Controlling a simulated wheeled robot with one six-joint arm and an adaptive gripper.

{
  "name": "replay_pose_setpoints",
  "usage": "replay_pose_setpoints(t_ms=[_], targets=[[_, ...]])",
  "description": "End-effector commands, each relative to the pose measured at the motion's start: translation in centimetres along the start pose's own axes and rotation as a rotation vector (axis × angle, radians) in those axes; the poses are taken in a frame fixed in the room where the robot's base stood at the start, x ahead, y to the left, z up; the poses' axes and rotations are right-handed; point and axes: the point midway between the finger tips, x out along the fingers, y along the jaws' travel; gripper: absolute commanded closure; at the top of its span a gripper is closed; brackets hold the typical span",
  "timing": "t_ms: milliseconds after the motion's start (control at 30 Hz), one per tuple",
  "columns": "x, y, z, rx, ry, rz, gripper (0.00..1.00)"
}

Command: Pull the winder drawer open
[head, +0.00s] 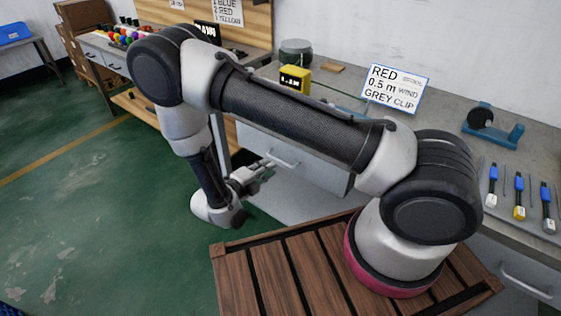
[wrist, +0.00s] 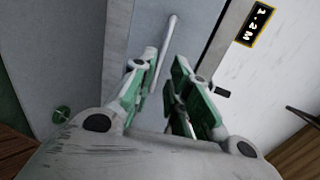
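The winder drawer (head: 315,172) is a pale grey front under the bench, partly hidden behind my arm; it looks about flush with the bench. Its bar handle (head: 284,162) is at the left part of the front. In the wrist view the handle (wrist: 171,45) runs up from the gap between the fingers. My gripper (head: 268,168) is close in front of the handle. In the wrist view my gripper (wrist: 163,65) is open, with one green-padded finger on each side of the bar. I cannot tell whether the fingers touch it.
A yellow box with a display (head: 295,80), a dark drum (head: 296,51) and a sign (head: 395,88) stand on the bench above. Blue-handled tools (head: 519,195) lie at the right. The green floor (head: 90,220) at the left is clear.

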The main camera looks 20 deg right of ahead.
Motion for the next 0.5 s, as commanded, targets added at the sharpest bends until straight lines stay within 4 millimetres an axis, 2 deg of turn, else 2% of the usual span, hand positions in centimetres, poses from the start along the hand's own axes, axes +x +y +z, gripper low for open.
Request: replay_pose_setpoints(t_ms=[300,500], targets=[[5.1,0.0,-0.2,-0.003,0.007,0.000,0.83],[7.2,0.0,-0.1,-0.001,0.004,0.000,0.83]])
